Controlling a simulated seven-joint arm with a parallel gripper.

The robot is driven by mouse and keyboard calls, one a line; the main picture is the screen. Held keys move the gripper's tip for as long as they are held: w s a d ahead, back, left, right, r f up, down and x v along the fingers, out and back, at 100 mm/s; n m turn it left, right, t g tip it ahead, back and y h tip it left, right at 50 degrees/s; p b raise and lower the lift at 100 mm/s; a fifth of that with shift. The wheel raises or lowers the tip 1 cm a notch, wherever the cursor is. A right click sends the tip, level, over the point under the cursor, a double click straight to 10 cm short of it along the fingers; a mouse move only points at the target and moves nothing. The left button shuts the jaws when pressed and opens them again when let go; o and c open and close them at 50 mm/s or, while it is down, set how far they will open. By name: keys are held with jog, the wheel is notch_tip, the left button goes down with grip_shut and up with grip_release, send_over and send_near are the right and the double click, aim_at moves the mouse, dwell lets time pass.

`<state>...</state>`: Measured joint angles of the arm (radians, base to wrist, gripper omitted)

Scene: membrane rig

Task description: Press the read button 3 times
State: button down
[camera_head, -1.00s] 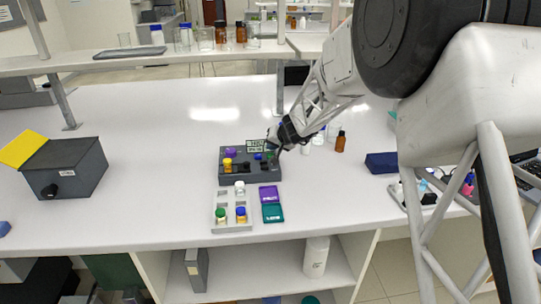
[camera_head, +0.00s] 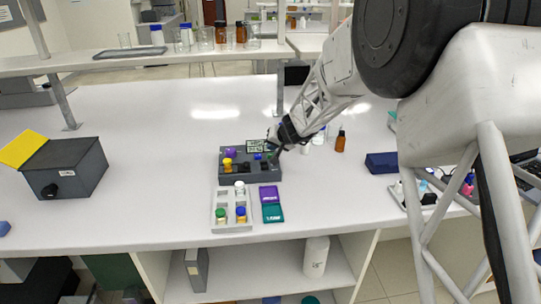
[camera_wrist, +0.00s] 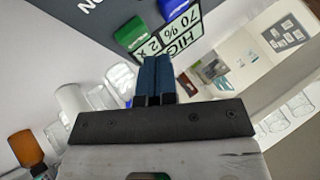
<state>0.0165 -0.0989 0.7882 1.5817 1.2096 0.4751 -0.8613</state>
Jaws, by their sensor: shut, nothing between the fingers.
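The dark grey rig (camera_head: 235,178) stands on the bench, with a purple knob (camera_head: 231,153), a yellow-capped piece (camera_head: 227,164) and a small blue part (camera_head: 258,157) on top. In the wrist view a green button (camera_wrist: 130,33) and a blue button (camera_wrist: 172,8) show beside a display (camera_wrist: 166,40). The display shows upside-down text, partly cut off, reading like "HIG", "70 %" and "2 x". I cannot read which button is the read button. My gripper (camera_head: 271,149) is shut and empty at the rig's right end. Its blue fingertips (camera_wrist: 155,60) overlap the display's edge in the wrist view; contact cannot be told.
A pale rack (camera_head: 232,225) with capped vials stands in front of the rig, beside purple (camera_head: 269,193) and teal (camera_head: 273,213) boxes. A brown bottle (camera_head: 340,142) stands right of my gripper. Bench between is clear.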

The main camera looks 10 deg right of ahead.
aim_at(272, 154)
jog(key=shift+f, duration=0.9)
dwell(1.2)
jog(key=shift+r, duration=0.85)
jog(key=shift+r, duration=0.2)
jog(key=shift+r, duration=2.3)
